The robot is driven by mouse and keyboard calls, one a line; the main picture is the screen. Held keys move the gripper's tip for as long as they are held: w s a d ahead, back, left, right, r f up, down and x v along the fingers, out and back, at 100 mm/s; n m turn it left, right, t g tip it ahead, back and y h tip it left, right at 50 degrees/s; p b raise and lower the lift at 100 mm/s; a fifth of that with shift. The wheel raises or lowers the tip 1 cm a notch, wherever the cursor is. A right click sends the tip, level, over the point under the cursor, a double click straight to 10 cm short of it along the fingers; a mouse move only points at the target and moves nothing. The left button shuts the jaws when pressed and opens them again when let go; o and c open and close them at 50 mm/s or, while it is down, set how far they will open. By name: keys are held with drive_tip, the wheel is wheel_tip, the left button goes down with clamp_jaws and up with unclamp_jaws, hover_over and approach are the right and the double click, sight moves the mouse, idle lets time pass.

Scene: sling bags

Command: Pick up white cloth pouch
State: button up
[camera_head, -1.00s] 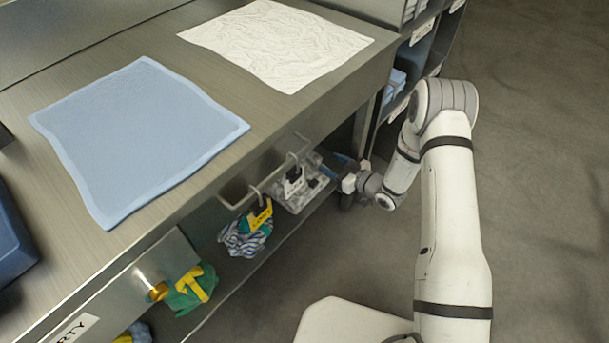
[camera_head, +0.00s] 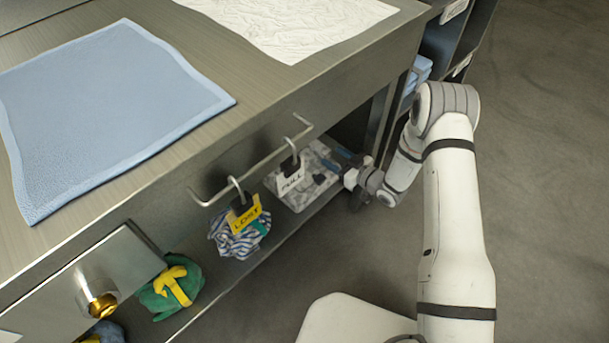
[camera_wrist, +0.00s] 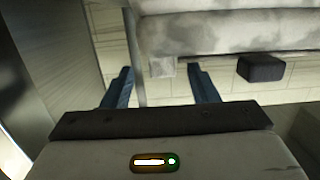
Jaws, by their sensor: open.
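My gripper (camera_head: 338,160) is at the pouch's right side in the head view. In the wrist view its two blue fingers (camera_wrist: 160,84) are apart, with the tab showing between their tips. I cannot tell whether either finger touches the tab or cloth.
A striped cloth bundle (camera_head: 238,238) with a yellow "LOST" tag (camera_head: 246,214) hangs left of the pouch. A green and yellow bundle (camera_head: 172,290) is further left. The metal rail (camera_head: 262,162) and bench edge are close above. Open floor (camera_head: 540,200) lies to the right.

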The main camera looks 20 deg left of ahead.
sight(329, 154)
drive_tip(key=b+x, duration=0.2)
drive_tip(key=x, duration=0.2)
drive_tip(key=shift+a+r, duration=0.1)
drive_tip(key=shift+a, duration=0.35)
clamp_jaws()
